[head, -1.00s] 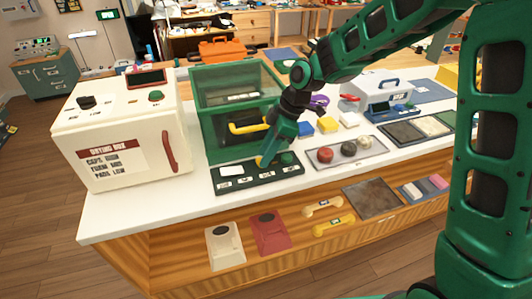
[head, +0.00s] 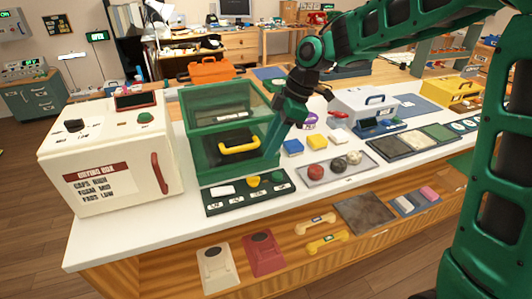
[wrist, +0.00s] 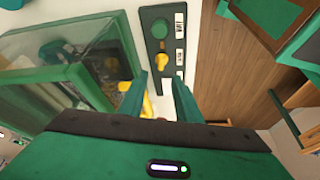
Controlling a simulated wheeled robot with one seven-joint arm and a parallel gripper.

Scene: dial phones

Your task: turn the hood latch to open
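The green hood (head: 190,100) is a box with clear panes and a yellow handle (head: 240,147) on its front. A dark panel (head: 224,207) with white labels lies before it. The panel carries a yellow latch knob (head: 252,181) and a round green button (head: 279,177). The yellow knob (wrist: 161,62) and green button (wrist: 159,28) show plainly in the wrist view. My gripper (wrist: 158,98) is open and empty, its two fingers apart, with the knob ahead of them and not touched. In the head view my gripper (head: 269,152) is above the panel's right end, by the hood's corner.
A white drying box (head: 110,165) stands left of the hood. To the right are blue and yellow blocks, a tray (head: 338,168) with several round pieces, and a white case (head: 362,105). Handsets and phone bodies lie on the lower wooden shelf in front.

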